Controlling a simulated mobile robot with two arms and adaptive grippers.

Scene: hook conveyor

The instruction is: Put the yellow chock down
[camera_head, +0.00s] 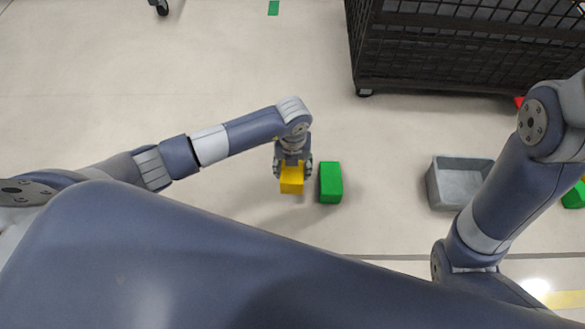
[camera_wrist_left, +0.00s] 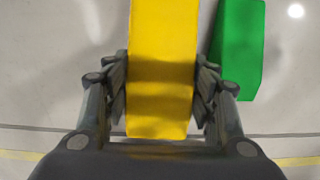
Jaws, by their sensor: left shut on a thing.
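The yellow chock (camera_head: 291,181) is a small block held between the fingers of my left gripper (camera_head: 293,168). In the left wrist view the yellow chock (camera_wrist_left: 162,65) fills the space between the two fingers of my left gripper (camera_wrist_left: 161,95), which touch its sides. I cannot tell how far it is above the floor. My right arm comes in at the right of the head view, but its gripper is not in view.
A green block (camera_head: 330,183) stands on the floor just right of the yellow chock; it also shows in the left wrist view (camera_wrist_left: 238,50). A grey bin (camera_head: 433,189) is further right. A black mesh cage (camera_head: 440,82) stands behind. Floor left of the chock is clear.

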